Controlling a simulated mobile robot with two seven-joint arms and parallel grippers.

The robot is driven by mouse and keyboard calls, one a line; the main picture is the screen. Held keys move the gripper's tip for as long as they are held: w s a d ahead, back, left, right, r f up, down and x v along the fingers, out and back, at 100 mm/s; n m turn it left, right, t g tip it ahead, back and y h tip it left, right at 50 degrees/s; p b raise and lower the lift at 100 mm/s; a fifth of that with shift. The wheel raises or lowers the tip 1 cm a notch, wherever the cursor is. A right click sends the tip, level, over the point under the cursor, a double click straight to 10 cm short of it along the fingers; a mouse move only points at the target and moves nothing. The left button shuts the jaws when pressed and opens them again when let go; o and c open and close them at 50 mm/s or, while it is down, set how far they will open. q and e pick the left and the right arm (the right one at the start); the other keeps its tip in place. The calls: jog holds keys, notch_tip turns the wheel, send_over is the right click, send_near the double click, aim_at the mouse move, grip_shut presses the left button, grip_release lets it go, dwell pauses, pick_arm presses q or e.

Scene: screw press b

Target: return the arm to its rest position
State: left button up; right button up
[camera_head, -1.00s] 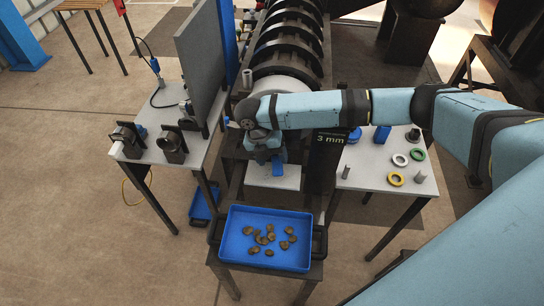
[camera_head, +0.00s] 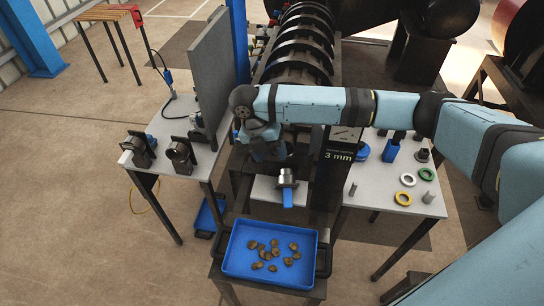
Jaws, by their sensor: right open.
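My right arm reaches in from the right across the press. Its gripper (camera_head: 270,152) points down and away behind the white plate; its fingers are mostly hidden behind the wrist. A metal fitting (camera_head: 287,176) with a blue handle (camera_head: 288,197) sits at the white plate (camera_head: 264,190) in front of the press. The gripper is apart from it and open. My left gripper is not in view.
A blue tray (camera_head: 229,255) of brown lumps stands in front. The right table (camera_head: 377,187) holds green, white and yellow rings and blue parts. The left table (camera_head: 199,160) holds dark metal fixtures beside an upright grey panel (camera_head: 208,65). A "3 mm" post (camera_head: 338,165) stands close under my arm.

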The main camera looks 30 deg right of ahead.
dwell(0.4)
jog(key=s+a+f+m+t+y, duration=0.35)
jog(key=a+f+m, duration=0.2)
jog(key=a, duration=0.35)
jog(key=s+a+f+m+t+y, duration=0.2)
jog(key=s+a+f+m+y, duration=0.3)
jog(key=a+f, duration=0.3)
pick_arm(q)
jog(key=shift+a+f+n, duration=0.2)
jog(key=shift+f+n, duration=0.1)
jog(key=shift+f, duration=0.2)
pick_arm(e)
jog(key=s+d+f+m+t+h, duration=0.1)
jog(key=s+d+f+m+t, duration=0.1)
jog(key=s+d+m+t, duration=0.2)
jog(key=s+d+f+m+t+h, duration=0.1)
jog(key=s+d+f+m+t, duration=0.2)
jog(key=s+d+m, duration=0.5)
jog(key=s+m, duration=0.2)
jog(key=m, duration=0.1)
jog(key=shift+d+t+h, duration=0.35)
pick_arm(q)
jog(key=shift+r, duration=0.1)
pick_arm(e)
jog(key=shift+m, duration=0.25)
jog(key=shift+o, duration=0.5)
